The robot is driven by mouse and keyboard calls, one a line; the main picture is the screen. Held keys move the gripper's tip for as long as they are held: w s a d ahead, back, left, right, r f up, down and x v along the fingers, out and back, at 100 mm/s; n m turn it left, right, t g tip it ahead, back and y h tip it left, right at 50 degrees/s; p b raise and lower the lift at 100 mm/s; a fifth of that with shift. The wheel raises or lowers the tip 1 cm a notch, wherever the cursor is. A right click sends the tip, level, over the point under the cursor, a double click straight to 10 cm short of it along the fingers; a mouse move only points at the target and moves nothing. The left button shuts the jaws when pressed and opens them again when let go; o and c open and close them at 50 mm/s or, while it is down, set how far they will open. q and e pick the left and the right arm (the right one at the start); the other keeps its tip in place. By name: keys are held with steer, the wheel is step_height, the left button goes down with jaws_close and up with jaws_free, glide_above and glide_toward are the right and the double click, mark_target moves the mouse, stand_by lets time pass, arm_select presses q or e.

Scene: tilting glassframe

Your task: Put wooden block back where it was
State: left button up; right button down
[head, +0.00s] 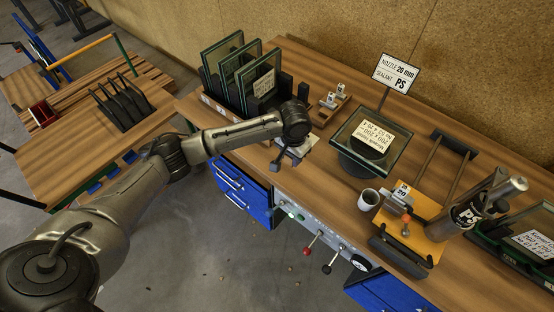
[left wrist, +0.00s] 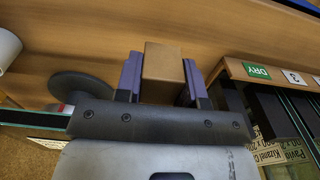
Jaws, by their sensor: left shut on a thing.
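The wooden block (left wrist: 163,72) is a plain brown block between the two purple-grey fingers of my left gripper (left wrist: 160,80) in the left wrist view. The fingers are shut on its sides, and bench wood shows beyond it. In the head view my left gripper (head: 281,160) is over the front edge area of the bench (head: 330,215), in front of the glass rack. The block cannot be made out there, and its height above the bench is unclear. My right gripper is not in view.
A rack of upright glass panes (head: 240,75) stands behind my left gripper. To the right are a glass pane on a round stand (head: 372,140), a grey cup (head: 369,199), an orange board (head: 420,235) and a PS sealant cylinder (head: 470,212). Levers (head: 312,243) stick out in front.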

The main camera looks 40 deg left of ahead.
arm_select(q)
steer(key=a+f, duration=0.1)
steer(key=a, duration=0.1)
steer(key=a+f, duration=0.1)
steer(key=a, duration=0.1)
steer(key=a+f, duration=0.1)
steer(key=shift+s+a+f+b, duration=0.1)
steer(key=shift+a+f+b, duration=0.15)
steer(key=shift+a+b, duration=0.15)
steer(key=shift+f+b, duration=0.4)
steer(key=shift+f, duration=1.55)
steer(key=shift+f, duration=0.15)
steer(key=o, duration=0.8)
step_height(320, 180, up, 12)
steer(key=shift+r+p, duration=0.1)
steer(key=shift+p, duration=1)
